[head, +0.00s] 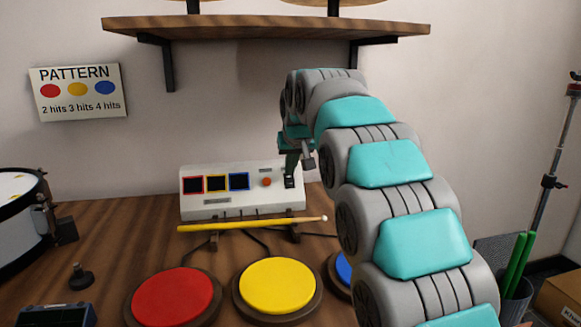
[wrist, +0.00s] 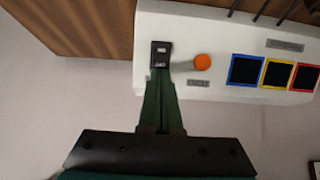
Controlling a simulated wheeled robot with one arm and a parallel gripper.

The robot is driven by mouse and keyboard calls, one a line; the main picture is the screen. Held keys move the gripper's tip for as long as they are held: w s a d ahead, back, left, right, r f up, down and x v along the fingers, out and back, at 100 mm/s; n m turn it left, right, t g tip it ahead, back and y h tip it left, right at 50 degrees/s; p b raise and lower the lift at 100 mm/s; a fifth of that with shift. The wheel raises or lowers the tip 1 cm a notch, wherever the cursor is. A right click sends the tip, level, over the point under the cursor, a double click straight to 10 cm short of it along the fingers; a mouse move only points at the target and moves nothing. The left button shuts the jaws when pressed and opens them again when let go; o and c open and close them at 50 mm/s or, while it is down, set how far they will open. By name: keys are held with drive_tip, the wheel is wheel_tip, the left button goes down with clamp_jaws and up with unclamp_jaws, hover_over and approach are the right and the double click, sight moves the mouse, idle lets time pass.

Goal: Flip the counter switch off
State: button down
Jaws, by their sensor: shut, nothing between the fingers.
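The counter (head: 222,202) is a white box with a sloped face on the wooden table. It has three dark displays framed red, yellow and blue, and an orange round button (head: 266,182). Its black switch (wrist: 161,53) is at the end of the panel beside the orange button (wrist: 202,62) in the wrist view. My gripper (head: 289,184) is shut and empty, with its dark green fingertips (wrist: 160,72) at the edge of the switch. They look to be touching or very near it; I cannot tell which. The switch's position is unclear.
A yellow drumstick (head: 245,225) lies on a stand in front of the counter. Red (head: 172,296), yellow (head: 277,285) and blue (head: 344,269) pads sit nearer. A drum (head: 20,215) is at left, and a shelf (head: 265,28) hangs above.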

drive_tip(key=shift+r, duration=0.1)
drive_tip(key=w+v, duration=0.1)
drive_tip(key=v, duration=1.2)
drive_tip(key=shift+s+r+p, duration=0.2)
drive_tip(key=shift+r+p, duration=0.15)
drive_tip(key=shift+r, duration=0.3)
